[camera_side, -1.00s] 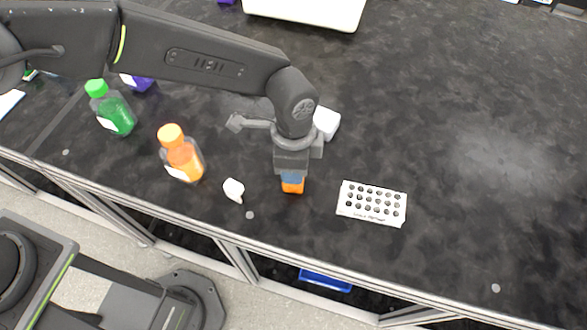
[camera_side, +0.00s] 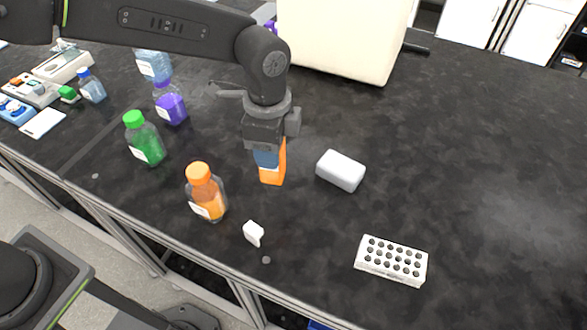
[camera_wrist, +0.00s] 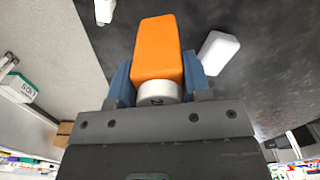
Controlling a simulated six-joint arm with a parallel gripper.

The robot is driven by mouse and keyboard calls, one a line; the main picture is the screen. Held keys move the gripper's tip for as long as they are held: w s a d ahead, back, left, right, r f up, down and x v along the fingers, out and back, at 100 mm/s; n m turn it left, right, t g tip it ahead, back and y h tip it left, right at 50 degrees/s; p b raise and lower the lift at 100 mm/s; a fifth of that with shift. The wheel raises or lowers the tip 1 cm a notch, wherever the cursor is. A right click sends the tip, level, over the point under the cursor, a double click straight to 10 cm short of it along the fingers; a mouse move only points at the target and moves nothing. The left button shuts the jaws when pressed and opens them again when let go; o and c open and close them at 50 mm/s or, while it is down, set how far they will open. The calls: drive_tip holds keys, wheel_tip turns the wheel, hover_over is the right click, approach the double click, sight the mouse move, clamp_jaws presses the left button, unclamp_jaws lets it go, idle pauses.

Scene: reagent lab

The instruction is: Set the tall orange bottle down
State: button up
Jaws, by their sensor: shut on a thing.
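The tall orange bottle (camera_side: 272,176) is a plain orange, box-like body, upright in the side view. In the wrist view its orange body (camera_wrist: 158,52) and white cap (camera_wrist: 158,92) show between the blue fingers. My gripper (camera_side: 266,157) points down and is shut on it, covering its upper part in the side view. The bottle's lower end is at or close to the dark tabletop; I cannot tell whether it touches.
A round orange-capped bottle (camera_side: 208,196) and a green bottle (camera_side: 145,142) stand to the left. A white block (camera_side: 341,171) lies close on the right, a small white piece (camera_side: 253,233) in front, and a white holed rack (camera_side: 391,262) front right. The tabletop farther right is clear.

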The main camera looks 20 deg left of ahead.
drive_tip(key=w+a+n, duration=0.6)
drive_tip(key=w+a, duration=1.7)
drive_tip(key=a, duration=0.2)
drive_tip(key=shift+n, duration=0.3)
drive_tip(key=shift+a+f, duration=0.15)
drive_tip(key=shift+f, duration=4.8)
drive_tip(key=shift+f, duration=0.1)
drive_tip(key=o, duration=0.9)
